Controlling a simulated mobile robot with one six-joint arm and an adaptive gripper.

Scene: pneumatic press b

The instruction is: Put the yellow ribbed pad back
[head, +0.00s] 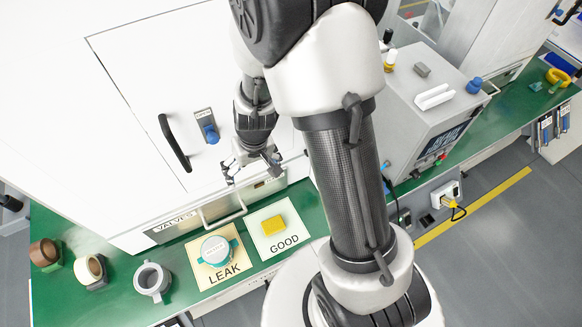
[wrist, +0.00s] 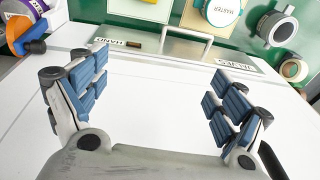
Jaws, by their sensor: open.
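The yellow ribbed pad (head: 272,225) lies on the pale mat marked GOOD (head: 285,247) on the green bench; its ribs are too small to make out. My gripper (head: 252,170) is open and empty, above the white drawer unit behind that mat and apart from the pad. In the wrist view my gripper (wrist: 155,85) shows two spread fingers with blue pads and nothing between them. I cannot make out the yellow pad in the wrist view.
A round teal-rimmed disc (head: 215,250) sits on the LEAK mat (head: 205,283). A grey ring (head: 152,281) and tape rolls stand left. A drawer handle (head: 226,217) juts out near the mats. A grey machine (head: 425,110) stands right.

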